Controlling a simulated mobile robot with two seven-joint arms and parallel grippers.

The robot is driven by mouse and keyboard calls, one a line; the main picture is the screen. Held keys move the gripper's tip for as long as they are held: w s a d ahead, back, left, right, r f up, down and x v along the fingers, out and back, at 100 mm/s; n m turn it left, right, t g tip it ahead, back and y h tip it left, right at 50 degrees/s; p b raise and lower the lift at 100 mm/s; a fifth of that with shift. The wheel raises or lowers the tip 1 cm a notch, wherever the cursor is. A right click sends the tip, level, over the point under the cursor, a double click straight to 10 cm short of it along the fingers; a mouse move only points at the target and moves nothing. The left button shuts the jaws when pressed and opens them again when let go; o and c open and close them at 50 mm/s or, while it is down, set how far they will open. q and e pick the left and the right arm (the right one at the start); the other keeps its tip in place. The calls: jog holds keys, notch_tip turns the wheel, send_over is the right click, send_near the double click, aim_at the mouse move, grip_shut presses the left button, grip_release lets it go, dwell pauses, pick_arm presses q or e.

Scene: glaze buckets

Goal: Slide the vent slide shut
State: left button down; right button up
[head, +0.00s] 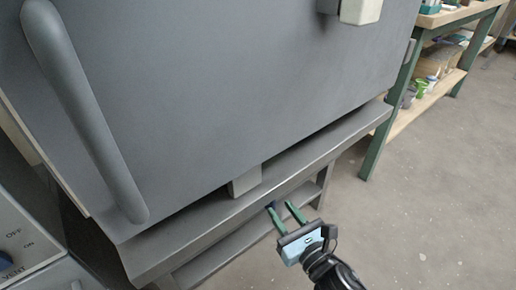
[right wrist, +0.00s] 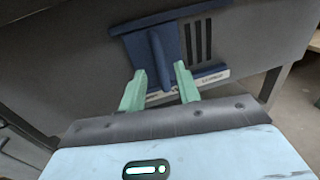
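The vent slide (right wrist: 152,44) is a dark blue plate with an upright raised tab, in a blue rail on a grey panel in the right wrist view. Several dark vent slots (right wrist: 198,40) show uncovered to the right of the plate. My right gripper (right wrist: 159,72) is open, its two green fingers apart, one on either side of the tab's lower end. I cannot tell whether they touch it. In the head view my right gripper (head: 280,206) is low in front of the kiln stand; the slide is hidden there. My left gripper is not in view.
The grey kiln (head: 230,80) with a long bar handle (head: 88,115) fills the head view's upper left, above a metal stand (head: 300,165). A control panel (head: 22,235) marked VENT is at lower left. A green-framed shelf (head: 385,130) stands right; floor between is clear.

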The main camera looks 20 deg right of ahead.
jog(key=shift+w+a+b, duration=0.2)
jog(key=shift+w+b, duration=0.1)
jog(key=shift+w, duration=0.9)
jog(key=shift+w+a+b, duration=0.15)
jog(key=shift+w+b, duration=0.15)
jog(key=shift+w, duration=0.85)
grip_shut()
jog(key=shift+d, duration=0.1)
